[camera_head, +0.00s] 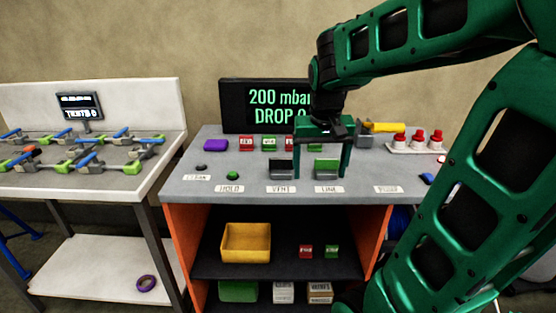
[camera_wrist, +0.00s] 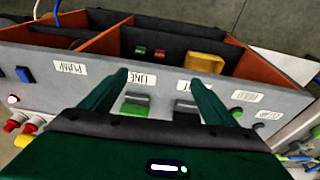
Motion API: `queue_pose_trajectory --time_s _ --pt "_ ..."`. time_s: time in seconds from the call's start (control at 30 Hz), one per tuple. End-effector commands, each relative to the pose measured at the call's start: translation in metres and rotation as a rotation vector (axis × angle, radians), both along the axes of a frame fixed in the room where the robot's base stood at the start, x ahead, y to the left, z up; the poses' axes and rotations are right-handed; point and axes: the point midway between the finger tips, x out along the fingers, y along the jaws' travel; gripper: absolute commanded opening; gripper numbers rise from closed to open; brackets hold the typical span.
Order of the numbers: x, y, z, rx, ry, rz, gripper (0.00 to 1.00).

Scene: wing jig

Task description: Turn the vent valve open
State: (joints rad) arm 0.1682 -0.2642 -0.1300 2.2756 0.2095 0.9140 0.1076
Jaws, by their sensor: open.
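The vent valve (camera_head: 281,168) is a low dark block with a grey face, behind the VENT label (camera_head: 281,189) on the bench top. The line valve (camera_head: 326,167), green with grey, stands to its right behind the LINE label (camera_head: 329,189). My gripper (camera_head: 320,172) is open and empty above the bench, its fingers spread around the line valve's side, with the vent valve left of them. In the wrist view, my gripper (camera_wrist: 156,80) shows both valves; the vent valve (camera_wrist: 185,105) is partly hidden by the right finger, which also covers part of its label.
A dark display (camera_head: 265,105) reads "200 mbar DROP", the rest hidden by my arm. Red knobs (camera_head: 418,138) and a yellow handle (camera_head: 385,127) stand right. A purple block (camera_head: 216,145) and small tagged blocks line the back. The HOLD button (camera_head: 233,174) is left.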

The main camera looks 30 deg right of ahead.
Motion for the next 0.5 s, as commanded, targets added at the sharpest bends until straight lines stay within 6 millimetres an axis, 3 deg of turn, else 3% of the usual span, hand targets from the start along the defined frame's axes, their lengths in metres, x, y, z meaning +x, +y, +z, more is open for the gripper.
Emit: queue_pose_trajectory --time_s 0.03,0.1,0.2,0.33,0.5 --pt "0.031 0.0 0.007 -0.018 -0.026 0.004 0.81" --pt "0.069 0.001 0.016 -0.038 -0.067 0.003 0.81" --pt "0.112 0.005 0.026 -0.056 -0.118 0.002 0.81" --pt "0.146 0.01 0.033 -0.066 -0.159 -0.001 0.81" --pt "0.159 0.01 0.029 -0.069 -0.173 -0.001 0.81"
